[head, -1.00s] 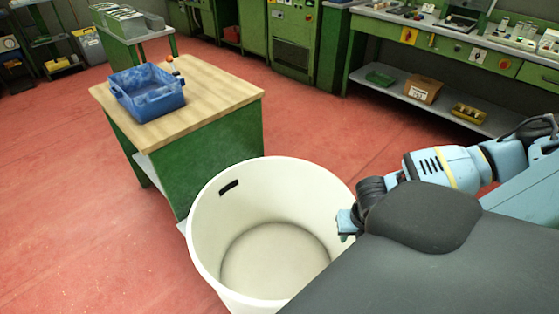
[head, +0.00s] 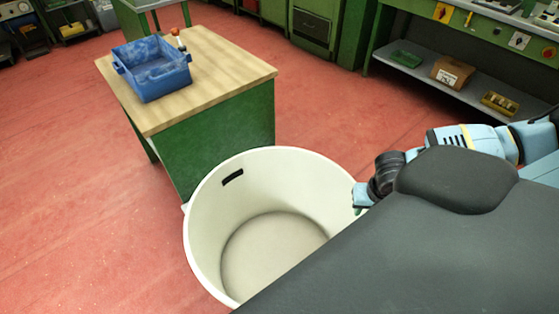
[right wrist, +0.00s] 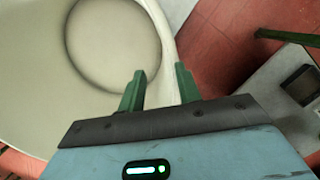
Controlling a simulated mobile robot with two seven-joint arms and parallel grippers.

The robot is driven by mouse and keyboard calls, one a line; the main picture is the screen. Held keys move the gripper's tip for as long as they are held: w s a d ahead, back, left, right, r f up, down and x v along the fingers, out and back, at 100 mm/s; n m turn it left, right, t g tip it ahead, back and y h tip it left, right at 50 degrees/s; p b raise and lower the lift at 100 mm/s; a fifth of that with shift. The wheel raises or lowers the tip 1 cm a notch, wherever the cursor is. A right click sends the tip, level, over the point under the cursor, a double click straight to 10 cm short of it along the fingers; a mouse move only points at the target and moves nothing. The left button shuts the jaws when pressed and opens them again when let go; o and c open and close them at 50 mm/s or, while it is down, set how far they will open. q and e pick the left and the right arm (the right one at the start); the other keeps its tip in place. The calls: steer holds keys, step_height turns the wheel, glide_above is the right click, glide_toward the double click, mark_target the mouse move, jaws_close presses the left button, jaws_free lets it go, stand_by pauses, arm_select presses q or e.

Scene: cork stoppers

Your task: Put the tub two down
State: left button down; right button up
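One large round white tub (head: 235,195) with a dark handle slot shows in the head view, upright and empty inside. It carries no label that I can see. My right gripper (head: 360,198) is at the tub's right rim. The tub's inside and round bottom (right wrist: 113,40) also show there. Whether the tub's underside touches the floor is hidden. My left gripper is not in view.
A green bench with a wooden top (head: 225,70) stands close behind the tub, bearing a blue crate (head: 152,88). A green workbench with a lower shelf (head: 440,75) stands at the back right. Red floor (head: 80,200) is clear at the left.

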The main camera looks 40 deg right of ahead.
steer(key=shift+d+f, duration=0.1)
steer(key=shift+f, duration=1.2)
steer(key=f, duration=0.4)
steer(key=shift+s+d+f+b, duration=0.1)
steer(key=shift+s+f+b, duration=0.1)
steer(key=shift+f+b, duration=0.1)
steer(key=shift+w+f, duration=0.1)
steer(key=shift+f, duration=0.2)
steer(key=shift+f, duration=0.25)
jaws_close()
steer(key=shift+d, duration=0.15)
stand_by(0.4)
